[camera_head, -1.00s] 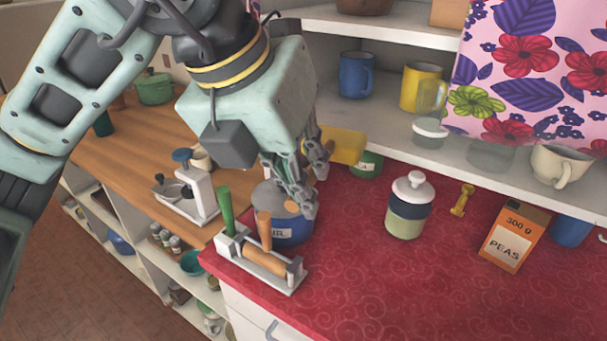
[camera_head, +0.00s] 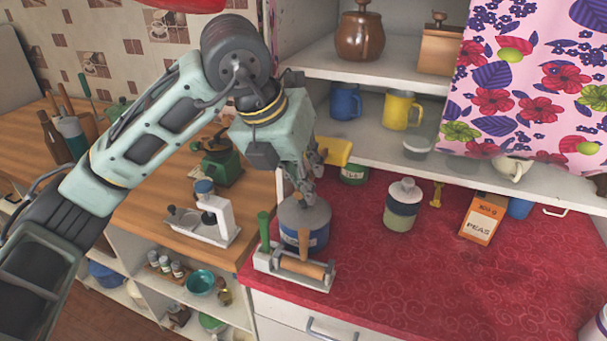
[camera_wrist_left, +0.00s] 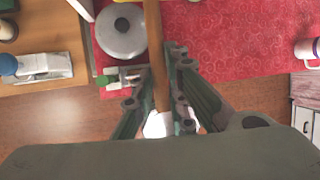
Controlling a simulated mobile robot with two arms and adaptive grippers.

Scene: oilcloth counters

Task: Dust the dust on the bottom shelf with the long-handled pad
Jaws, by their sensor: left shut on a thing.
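My left gripper (camera_head: 308,185) is shut on the wooden handle (camera_wrist_left: 155,50) of the long-handled pad. The handle runs up out of the left wrist view, and a white part shows between the fingers. The yellow pad (camera_head: 335,151) shows just beyond the gripper in the head view, by the left front of the bottom shelf (camera_head: 375,140). Whether it touches the shelf, I cannot tell. I cannot make out the dust clearly. My right gripper is not in view.
A blue mug (camera_head: 345,102), a yellow mug (camera_head: 401,110) and a pale bowl (camera_head: 418,147) stand on the bottom shelf. A floral cloth (camera_head: 535,85) hangs over its right side. A lidded pot (camera_head: 304,222), a jar (camera_head: 402,206) and a peas box (camera_head: 483,219) stand on the red counter.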

